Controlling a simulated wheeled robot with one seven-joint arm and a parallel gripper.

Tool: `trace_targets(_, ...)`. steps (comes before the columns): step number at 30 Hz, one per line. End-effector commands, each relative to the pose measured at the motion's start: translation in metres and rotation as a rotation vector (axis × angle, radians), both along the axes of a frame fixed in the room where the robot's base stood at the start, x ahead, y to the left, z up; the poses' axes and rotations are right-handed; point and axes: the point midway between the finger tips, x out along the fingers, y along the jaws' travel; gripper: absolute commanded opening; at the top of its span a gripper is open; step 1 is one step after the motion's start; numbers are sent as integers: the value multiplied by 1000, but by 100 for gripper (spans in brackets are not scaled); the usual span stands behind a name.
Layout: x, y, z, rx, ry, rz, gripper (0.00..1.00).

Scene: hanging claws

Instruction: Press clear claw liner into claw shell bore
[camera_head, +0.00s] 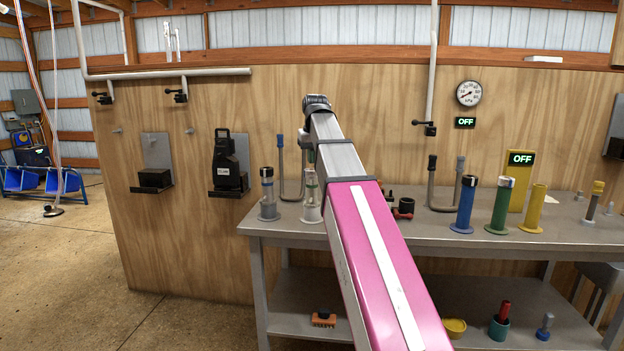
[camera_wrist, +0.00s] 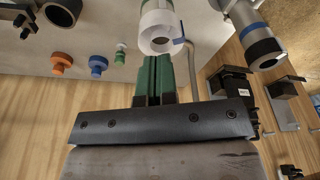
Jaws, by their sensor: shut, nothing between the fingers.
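A pale, partly clear claw unit (camera_head: 311,208) with green on it stands upright near the bench's left end. In the wrist view its white, ring-shaped mouth (camera_wrist: 158,36) faces the camera, with a darker bore inside. I cannot tell the liner from the shell around it. My gripper (camera_wrist: 152,60) is shut and empty; its green fingers end at the near rim of that mouth. I cannot tell whether they touch. In the head view my arm partly hides the gripper. A second claw unit (camera_head: 268,195), grey with a blue band and dark mouth, stands to the left; it also shows in the wrist view (camera_wrist: 254,42).
The grey bench (camera_head: 400,232) has bent tubes (camera_head: 445,190) and blue, green and yellow cylinders (camera_head: 465,205) farther right. A wall holder (camera_head: 229,168) is left of the bench. In the wrist view, orange and blue plugs (camera_wrist: 98,64) lie left of my fingers.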

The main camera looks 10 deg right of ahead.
Motion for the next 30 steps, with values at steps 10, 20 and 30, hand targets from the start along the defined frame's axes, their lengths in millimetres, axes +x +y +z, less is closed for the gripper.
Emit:
trace_targets(10, 1, 0, 25, 0, 0, 0, 0)
trace_targets(20, 0, 0, 44, 0, 1, 0, 0)
trace_targets(30, 0, 0, 44, 0, 1, 0, 0)
